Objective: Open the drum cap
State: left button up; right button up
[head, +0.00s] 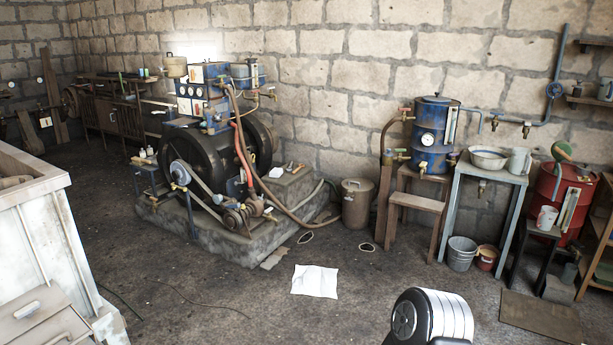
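A red drum (577,192) stands at the far right against the stone wall. I cannot tell whether that is a cap. Neither of my grippers is in view. Only a white and black part of my own arm shows at the bottom.
An engine (205,140) with belts stands on a concrete block (205,232) at the left. A table (490,173) with a basin stands between the drums. Buckets (462,253) and a wooden step (410,201) stand before the wall. A white sheet (315,281) lies on open floor.

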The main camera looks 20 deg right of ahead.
aim_at(584, 167)
jog(key=i+l+z, duration=0.2)
jog(key=i+z, duration=1.2)
jog(key=i, duration=0.45)
jog(key=i+z, duration=0.2)
jog(key=i, duration=0.4)
jog(key=i+j+z, duration=0.15)
jog(key=i, duration=0.45)
jog(key=i+j+z, duration=0.2)
jog(key=i, duration=0.4)
jog(key=i+l+z, duration=0.1)
jog(key=i+z, duration=0.6)
jog(key=i, duration=0.2)
jog(key=i+j+z, duration=0.1)
jog(key=i+z, duration=0.25)
jog(key=i+l+u, duration=0.1)
jog(key=i+l, duration=0.2)
jog(key=i, duration=0.2)
jog(key=i+l, duration=0.35)
jog(key=i, duration=0.15)
jog(key=i+l+u, duration=0.35)
jog(key=l+u, duration=0.2)
jog(key=i+l+u, duration=0.1)
jog(key=l+u, duration=0.15)
jog(key=l, duration=0.2)
jog(key=i+l+u, duration=0.1)
jog(key=l+u, duration=0.4)
jog(key=l, duration=0.25)
jog(key=i, duration=0.05)
